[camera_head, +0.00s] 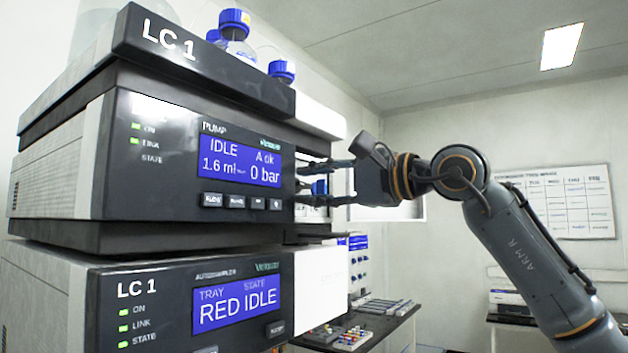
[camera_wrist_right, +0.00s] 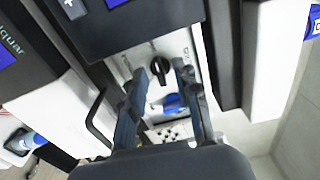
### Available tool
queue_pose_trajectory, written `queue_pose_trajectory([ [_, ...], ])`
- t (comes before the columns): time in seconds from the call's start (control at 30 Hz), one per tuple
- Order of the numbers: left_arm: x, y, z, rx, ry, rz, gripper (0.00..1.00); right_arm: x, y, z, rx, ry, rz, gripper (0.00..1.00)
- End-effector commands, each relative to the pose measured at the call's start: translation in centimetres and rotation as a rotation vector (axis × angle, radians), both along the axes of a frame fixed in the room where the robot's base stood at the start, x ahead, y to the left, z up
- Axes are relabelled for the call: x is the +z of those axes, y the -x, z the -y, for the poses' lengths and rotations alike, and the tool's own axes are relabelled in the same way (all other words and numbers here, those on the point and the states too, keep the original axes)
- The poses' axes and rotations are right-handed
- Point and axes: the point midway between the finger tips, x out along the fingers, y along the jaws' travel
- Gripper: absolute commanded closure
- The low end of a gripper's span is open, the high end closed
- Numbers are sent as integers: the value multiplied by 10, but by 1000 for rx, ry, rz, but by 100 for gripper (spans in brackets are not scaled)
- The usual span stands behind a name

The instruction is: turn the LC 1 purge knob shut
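The LC 1 pump module (camera_head: 150,170) is in the head view, with a lit display reading IDLE and 0 bar. A black knob (camera_wrist_right: 159,68) sits on a pale panel in the right wrist view, just beyond and between my fingertips. I take it to be the purge knob; the head view does not show it clearly. My right gripper (camera_head: 306,182) is open at the right side of the pump front. Its two fingers (camera_wrist_right: 160,78) point at the panel, apart from each other with nothing held. Contact with the knob cannot be told. My left gripper is not in view.
A blue part (camera_wrist_right: 172,103) lies below the knob, between the fingers. Below the pump is the autosampler (camera_head: 190,300). Blue-capped bottles (camera_head: 236,36) stand on top of the stack. A bench (camera_head: 365,330) with small items is behind; free room lies to the right.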

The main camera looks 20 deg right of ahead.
Motion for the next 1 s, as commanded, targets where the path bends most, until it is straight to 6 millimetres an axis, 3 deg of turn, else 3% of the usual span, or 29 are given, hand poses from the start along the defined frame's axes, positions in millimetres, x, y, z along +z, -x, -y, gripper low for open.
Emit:
queue_pose_trajectory([
  [0.23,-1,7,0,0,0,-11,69,0,-1,-1,0,0,0,69],
  [0.4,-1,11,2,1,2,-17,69,0,-1,-1,0,0,0,100],
  [1.0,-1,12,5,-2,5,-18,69,-1,-1,-1,0,-92,-74,100],
])
